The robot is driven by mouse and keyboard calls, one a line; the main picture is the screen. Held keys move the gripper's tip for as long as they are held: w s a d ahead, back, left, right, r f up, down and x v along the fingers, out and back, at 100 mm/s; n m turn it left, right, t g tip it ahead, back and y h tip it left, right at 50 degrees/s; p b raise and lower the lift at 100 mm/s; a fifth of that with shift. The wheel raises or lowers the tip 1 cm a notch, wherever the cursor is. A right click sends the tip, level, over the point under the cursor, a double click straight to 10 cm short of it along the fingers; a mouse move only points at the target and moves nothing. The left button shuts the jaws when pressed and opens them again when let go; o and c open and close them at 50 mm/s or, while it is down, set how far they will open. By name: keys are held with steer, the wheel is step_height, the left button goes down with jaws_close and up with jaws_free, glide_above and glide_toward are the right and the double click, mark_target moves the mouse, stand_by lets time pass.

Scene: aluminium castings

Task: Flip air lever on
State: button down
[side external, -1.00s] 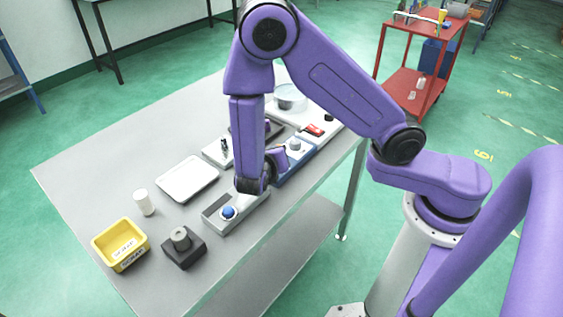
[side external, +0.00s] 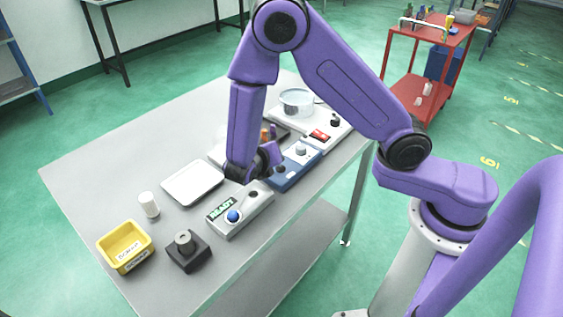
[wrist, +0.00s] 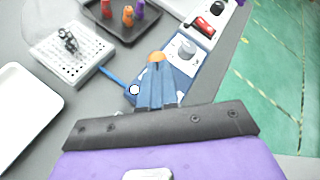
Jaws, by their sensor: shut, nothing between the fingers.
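A grey box (side external: 255,205) stands at the table's near edge in the side view. It carries a blue ball knob (side external: 233,216), which looks like the air lever, and a lit green panel (side external: 220,208) with lettering, perhaps "BLAST". My gripper (side external: 258,168) is above and behind this box, clear of the blue knob. In the wrist view my gripper (wrist: 155,64) is shut and empty, pointing over a blue box (wrist: 174,75) with a grey dial (wrist: 187,49). An orange piece shows at its tips; I cannot tell what it belongs to. The blue knob is out of the wrist view.
A white tray (side external: 192,184), white bottle (side external: 149,204), yellow bin (side external: 125,246) and dark block (side external: 188,252) stand to the left. A perforated white block (wrist: 72,52), a dark tray of small pieces (wrist: 122,22) and a red switch (wrist: 203,25) lie farther off.

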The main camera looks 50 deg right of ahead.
steer(key=shift+r, duration=0.15)
steer(key=shift+r, duration=0.6)
steer(key=shift+a, duration=0.1)
steer(key=w+v, duration=0.1)
steer(key=v, duration=1.2)
steer(key=shift+a+r, duration=0.4)
steer(key=shift+r, duration=0.05)
steer(key=shift+w, duration=0.1)
steer(key=s+d+m+g+y, duration=0.1)
steer(key=s+d+m+y, duration=0.2)
steer(key=s, duration=0.4)
steer(key=s+d+r+m+g+y, duration=0.1)
steer(key=s+d+m+g+y, duration=0.1)
steer(key=s+d+m+y, duration=0.2)
steer(key=s+d+r+m+g+y, duration=0.1)
steer(key=s+d+m+y, duration=0.3)
steer(key=s+m, duration=0.4)
steer(key=s+d, duration=0.1)
steer(key=s, duration=0.1)
steer(key=shift+s+d+m+g, duration=0.3)
steer(key=shift+d+m+g, duration=0.05)
steer(key=shift+m+g, duration=0.05)
